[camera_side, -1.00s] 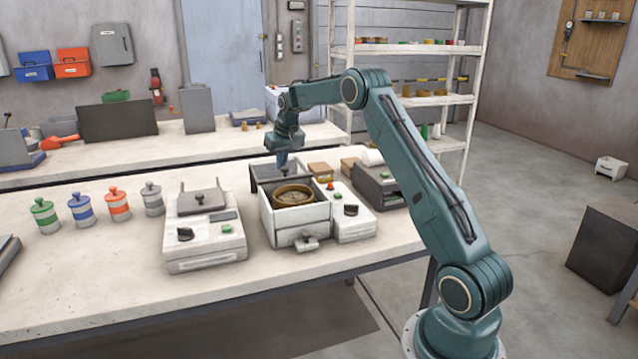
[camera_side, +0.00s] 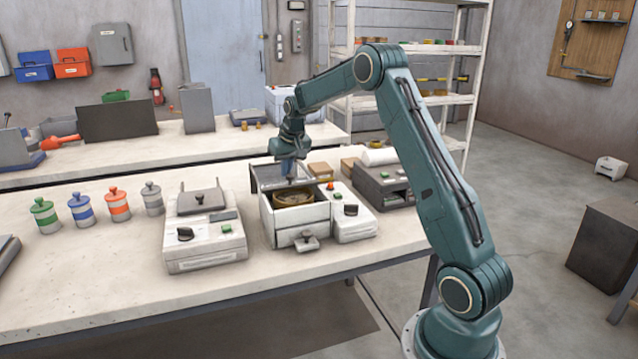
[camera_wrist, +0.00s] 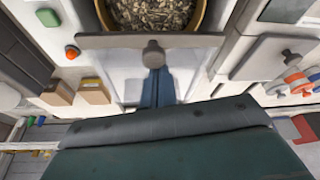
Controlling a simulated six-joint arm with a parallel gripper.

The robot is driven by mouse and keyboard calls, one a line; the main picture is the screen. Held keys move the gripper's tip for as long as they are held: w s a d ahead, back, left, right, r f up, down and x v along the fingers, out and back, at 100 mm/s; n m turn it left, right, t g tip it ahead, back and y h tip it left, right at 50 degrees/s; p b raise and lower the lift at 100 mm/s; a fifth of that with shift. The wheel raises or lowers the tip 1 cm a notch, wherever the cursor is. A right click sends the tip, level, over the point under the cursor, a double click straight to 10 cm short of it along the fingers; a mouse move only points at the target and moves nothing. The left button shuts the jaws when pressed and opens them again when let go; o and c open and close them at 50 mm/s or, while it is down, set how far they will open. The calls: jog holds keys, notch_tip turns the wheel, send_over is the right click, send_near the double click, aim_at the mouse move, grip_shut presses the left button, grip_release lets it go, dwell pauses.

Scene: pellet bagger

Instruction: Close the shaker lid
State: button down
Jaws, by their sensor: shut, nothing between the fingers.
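The shaker is a white box (camera_side: 295,217) on the near table, with a round tan-rimmed sieve (camera_side: 294,199) inside. Its grey lid (camera_side: 267,178) stands raised at the back of the box, tilted over the rear of the opening. In the wrist view the lid's grey edge (camera_wrist: 105,41) and knob (camera_wrist: 153,47) show in front of the sieve of pellets (camera_wrist: 155,14). My gripper (camera_side: 291,181) is shut and empty, at the lid. In the wrist view the blue fingers (camera_wrist: 155,82) are right at the knob; whether they touch it I cannot tell.
A white unit with a grey top (camera_side: 200,200) stands to the left, with several coloured-lid jars (camera_side: 119,207) beyond it. A dark machine (camera_side: 380,187) stands to the right. Two small cardboard-coloured boxes (camera_side: 320,169) are behind the shaker. The table front is clear.

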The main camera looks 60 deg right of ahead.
jog(key=s+a, duration=0.8)
jog(key=shift+f, duration=0.1)
dwell(0.4)
jog(key=shift+w+d, duration=0.1)
jog(key=shift+w, duration=0.05)
jog(key=shift+w+d, duration=0.55)
jog(key=shift+w, duration=0.35)
jog(key=shift+w+d, duration=0.5)
jog(key=shift+w, duration=0.35)
jog(key=shift+r, duration=0.5)
jog(key=v, duration=0.9)
jog(key=shift+r, duration=0.2)
jog(key=shift+s+a, duration=0.1)
